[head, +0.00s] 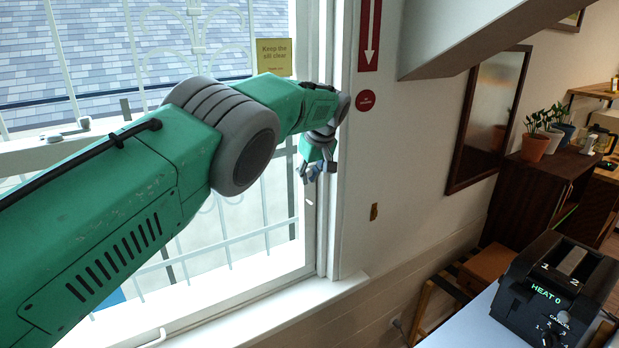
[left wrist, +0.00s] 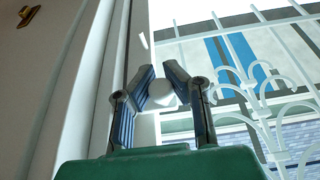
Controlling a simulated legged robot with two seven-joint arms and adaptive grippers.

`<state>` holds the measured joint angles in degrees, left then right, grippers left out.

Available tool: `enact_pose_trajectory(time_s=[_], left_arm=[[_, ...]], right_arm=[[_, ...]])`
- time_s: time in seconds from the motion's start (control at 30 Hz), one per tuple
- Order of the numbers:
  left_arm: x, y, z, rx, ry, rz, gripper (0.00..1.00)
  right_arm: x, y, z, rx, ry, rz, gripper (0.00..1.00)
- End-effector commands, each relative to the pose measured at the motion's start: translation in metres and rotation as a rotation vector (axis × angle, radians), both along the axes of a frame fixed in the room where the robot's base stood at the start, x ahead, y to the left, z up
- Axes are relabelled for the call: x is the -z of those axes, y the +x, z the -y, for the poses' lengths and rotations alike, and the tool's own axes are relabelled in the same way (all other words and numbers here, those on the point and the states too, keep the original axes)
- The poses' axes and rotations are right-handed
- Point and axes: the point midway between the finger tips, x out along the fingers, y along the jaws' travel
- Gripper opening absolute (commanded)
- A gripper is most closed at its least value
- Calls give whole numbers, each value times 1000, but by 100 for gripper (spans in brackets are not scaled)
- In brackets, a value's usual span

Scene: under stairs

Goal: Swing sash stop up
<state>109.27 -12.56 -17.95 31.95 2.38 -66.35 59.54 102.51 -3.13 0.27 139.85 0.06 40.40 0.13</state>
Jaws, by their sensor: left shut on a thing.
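My left gripper (head: 314,172) is at the right side of the window frame, fingers pointing down. In the left wrist view its two fingers (left wrist: 160,88) close from both sides on a small white rounded piece (left wrist: 160,94), which looks like the sash stop. The piece sits beside the white window jamb (left wrist: 98,85). In the head view the fingers and wrist hide it. My right gripper is not in view.
A white window with a curled grille (head: 225,240) is behind my arm. A small white bar (head: 309,201) is on the frame below the gripper. A black toaster (head: 558,285) stands at lower right. A sloping stair underside (head: 455,45) hangs at upper right.

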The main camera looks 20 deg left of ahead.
Motion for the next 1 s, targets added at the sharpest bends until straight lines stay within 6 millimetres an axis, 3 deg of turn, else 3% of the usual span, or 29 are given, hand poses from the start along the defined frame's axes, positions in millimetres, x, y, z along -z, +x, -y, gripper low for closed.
enact_pose_trajectory(time_s=[0.03, 0.67, 0.7, 0.77, 1.0], left_arm=[[-10, 5, -1, 5, 9, 16, 0], [-15, 6, -2, 5, 26, 7, 0], [-15, 6, -2, 5, 26, 7, 16], [-14, 6, -2, 5, 26, 6, 37], [-10, 4, -1, 4, 22, -4, 38]], right_arm=[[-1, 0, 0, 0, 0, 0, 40], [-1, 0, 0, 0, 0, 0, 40], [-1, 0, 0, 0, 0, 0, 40], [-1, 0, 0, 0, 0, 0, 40], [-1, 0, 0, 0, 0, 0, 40]])
